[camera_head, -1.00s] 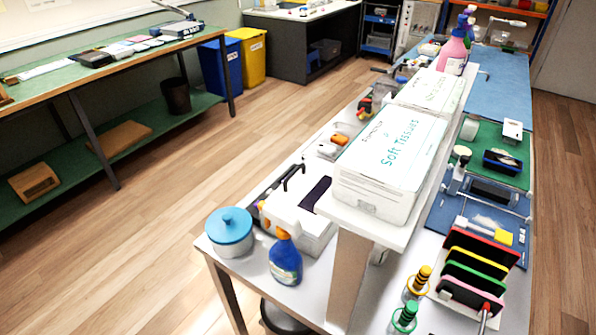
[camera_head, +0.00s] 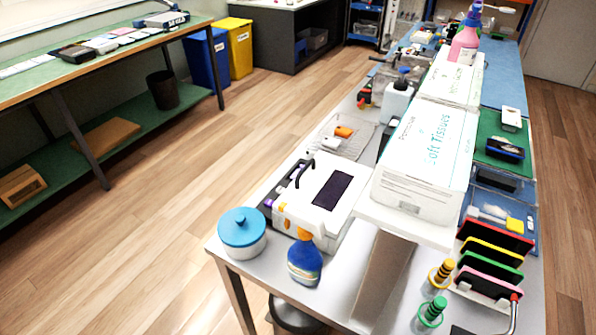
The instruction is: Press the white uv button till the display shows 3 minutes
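A white box-shaped device (camera_head: 342,217) with a dark rectangular panel (camera_head: 332,191) on top and a black handle (camera_head: 302,174) sits on the near left part of the bench. It may be the UV unit, but I cannot tell for sure. I cannot make out a white UV button or any minutes reading. Part of the device is hidden by a blue spray bottle (camera_head: 305,263) in front of it. Neither of my grippers is in view.
A blue-lidded pot (camera_head: 242,239) stands at the bench's near left corner. A tissue box (camera_head: 425,150) rests on a raised shelf right of the device. Coloured racks (camera_head: 490,263) stand further right. Wooden floor (camera_head: 150,250) is clear left of the bench.

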